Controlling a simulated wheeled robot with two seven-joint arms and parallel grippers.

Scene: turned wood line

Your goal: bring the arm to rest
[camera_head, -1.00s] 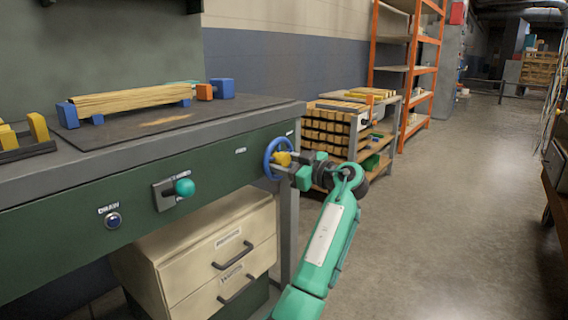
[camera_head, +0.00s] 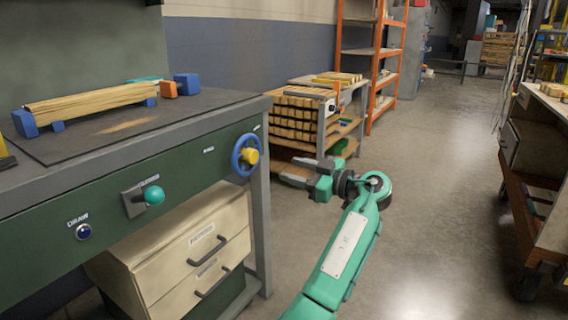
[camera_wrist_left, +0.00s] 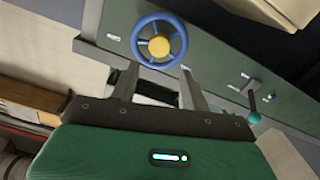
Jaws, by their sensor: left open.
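My left gripper (camera_head: 296,178) is open and empty, in the air to the right of the green workbench, at the end of my green arm. The blue handwheel (camera_head: 246,155) with a yellow hub is on the bench front near its right end. The gripper is apart from the wheel, to its right and a little lower. In the left wrist view the open fingers (camera_wrist_left: 158,88) point toward the wheel (camera_wrist_left: 159,42), with a gap between them and nothing held. My right gripper is out of view.
A teal-knobbed lever (camera_head: 154,195) and a blue button (camera_head: 83,231) are on the bench front. Cream drawers (camera_head: 180,262) stand below. A rack of wood blocks (camera_head: 322,108) stands behind the gripper. A cart (camera_head: 537,190) is at the right. The floor (camera_head: 440,200) between is clear.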

